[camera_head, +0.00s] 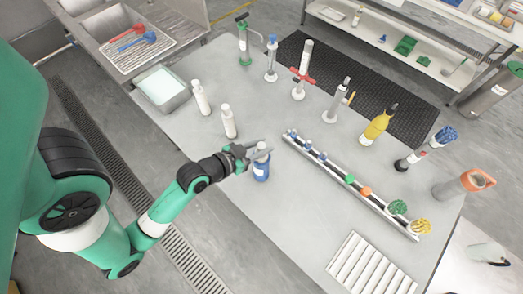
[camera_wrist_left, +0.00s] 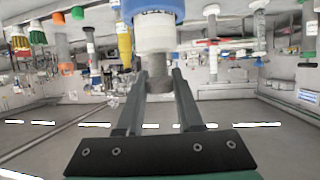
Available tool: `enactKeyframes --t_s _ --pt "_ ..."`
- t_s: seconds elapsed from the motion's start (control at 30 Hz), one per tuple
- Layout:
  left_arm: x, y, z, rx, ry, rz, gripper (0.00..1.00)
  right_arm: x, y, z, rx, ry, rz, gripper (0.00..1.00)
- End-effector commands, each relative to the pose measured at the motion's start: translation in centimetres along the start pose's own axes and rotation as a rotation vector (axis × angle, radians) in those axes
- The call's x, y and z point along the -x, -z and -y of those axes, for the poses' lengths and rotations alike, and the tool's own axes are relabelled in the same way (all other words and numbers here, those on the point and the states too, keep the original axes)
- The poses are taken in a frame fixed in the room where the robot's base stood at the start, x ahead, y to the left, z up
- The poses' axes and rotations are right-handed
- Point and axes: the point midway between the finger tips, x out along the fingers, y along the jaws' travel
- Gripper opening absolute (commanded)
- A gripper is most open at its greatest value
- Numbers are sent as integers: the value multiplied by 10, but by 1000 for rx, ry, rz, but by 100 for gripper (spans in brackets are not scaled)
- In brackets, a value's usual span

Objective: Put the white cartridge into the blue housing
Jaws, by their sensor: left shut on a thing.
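The blue housing (camera_head: 261,171) stands upright on the grey table, just right of my left gripper (camera_head: 256,153). The white cartridge (camera_head: 262,147) is at the top of the housing, in line with it. In the left wrist view, which shows the scene upside down, the fingers of my left gripper (camera_wrist_left: 160,76) are shut on the cartridge's grey end. The cartridge's white body (camera_wrist_left: 155,35) meets the blue rim of the housing (camera_wrist_left: 153,8). How deep it sits inside cannot be told. My right gripper is not in view.
Two white bottles (camera_head: 228,120) stand behind the gripper, near a grey tub (camera_head: 161,89). A long rack (camera_head: 330,170) with several coloured-top items runs to the right. A yellow bottle (camera_head: 376,127) stands behind it. A ribbed white tray (camera_head: 370,266) lies in front. Table left of that tray is clear.

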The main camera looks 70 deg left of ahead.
Motion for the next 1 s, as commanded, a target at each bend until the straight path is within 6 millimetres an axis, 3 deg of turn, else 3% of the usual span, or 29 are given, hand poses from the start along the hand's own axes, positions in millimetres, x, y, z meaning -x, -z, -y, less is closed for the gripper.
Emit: enactKeyframes --t_s 0.03,0.13,0.5,0.53,0.67,1.0 --pt "-5 -14 0 1 -1 4 0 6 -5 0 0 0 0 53" --pt "-10 -26 0 0 -1 4 0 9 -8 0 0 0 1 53" --pt "-12 -30 0 0 0 3 0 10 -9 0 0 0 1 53" --pt "-12 -29 0 0 0 3 39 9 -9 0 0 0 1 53" --pt "-11 -28 0 0 0 2 62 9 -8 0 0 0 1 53" --pt "-10 -24 0 0 0 0 65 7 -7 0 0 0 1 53"
